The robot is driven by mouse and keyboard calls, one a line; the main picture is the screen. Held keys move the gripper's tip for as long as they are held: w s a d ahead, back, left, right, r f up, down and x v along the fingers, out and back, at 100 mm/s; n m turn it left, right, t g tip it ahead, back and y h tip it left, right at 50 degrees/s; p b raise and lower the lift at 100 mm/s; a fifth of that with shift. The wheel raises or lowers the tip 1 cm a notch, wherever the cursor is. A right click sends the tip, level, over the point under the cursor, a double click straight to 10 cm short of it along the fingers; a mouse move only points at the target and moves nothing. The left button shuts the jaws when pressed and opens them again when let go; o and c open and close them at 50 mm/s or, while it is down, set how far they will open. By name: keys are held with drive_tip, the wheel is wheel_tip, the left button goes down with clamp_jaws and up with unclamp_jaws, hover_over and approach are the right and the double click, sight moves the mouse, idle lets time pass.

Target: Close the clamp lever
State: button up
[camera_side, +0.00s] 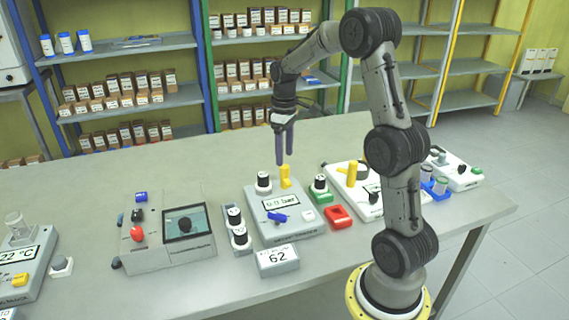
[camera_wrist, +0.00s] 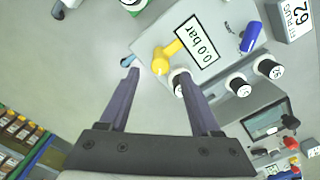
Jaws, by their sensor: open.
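A grey device with a "0.0 bar" display (camera_side: 281,203) stands at mid-table. A yellow lever-like handle (camera_side: 285,177) stands up at its back edge, and a blue lever (camera_side: 278,217) lies on its front part. I cannot tell which of these is the clamp lever. My gripper (camera_side: 285,160) points down just above the yellow handle, open and empty. In the wrist view, the yellow handle (camera_wrist: 165,56) shows between and beyond the fingertips, apparently untouched. The blue lever (camera_wrist: 250,37) is off to the upper right there.
A red block (camera_side: 338,217) and a white device with another yellow handle (camera_side: 352,174) stand to the right. A grey device with a red knob (camera_side: 137,235) stands left. The table behind is clear.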

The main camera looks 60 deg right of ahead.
sight(284, 166)
drive_tip(key=shift+f, duration=2.05)
clamp_jaws()
